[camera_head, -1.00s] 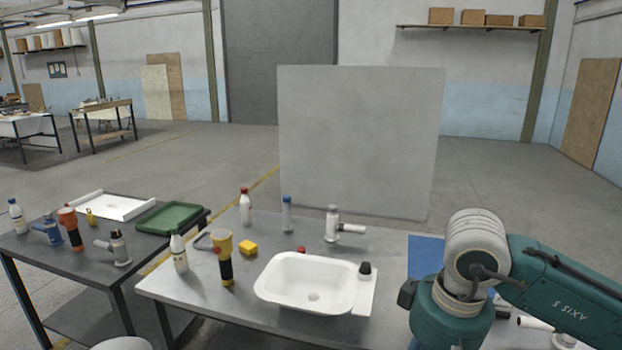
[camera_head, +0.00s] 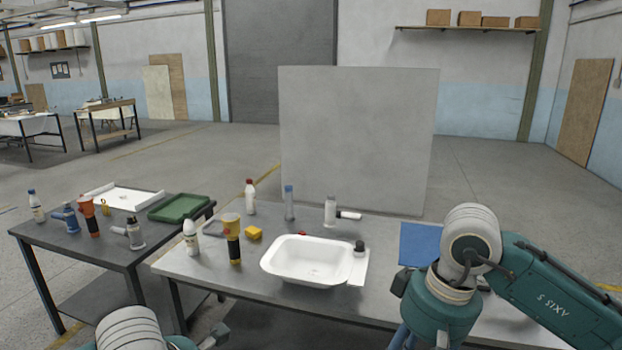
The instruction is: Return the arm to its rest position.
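My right arm (camera_head: 462,270), teal with pale grey joints, comes in from the right edge and bends down over the right part of the near table. Its gripper is not visible, below or outside the picture. Part of my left arm (camera_head: 132,328) shows at the bottom left, in front of the tables. The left gripper is not visible either. No held object can be seen at either arm.
The near table (camera_head: 215,272) holds a white basin (camera_head: 302,264), a yellow block (camera_head: 254,233), a yellow-and-black tool (camera_head: 232,238), several bottles and a blue mat (camera_head: 420,244). A side table (camera_head: 100,248) holds a green tray (camera_head: 180,208). A grey panel (camera_head: 355,140) stands behind.

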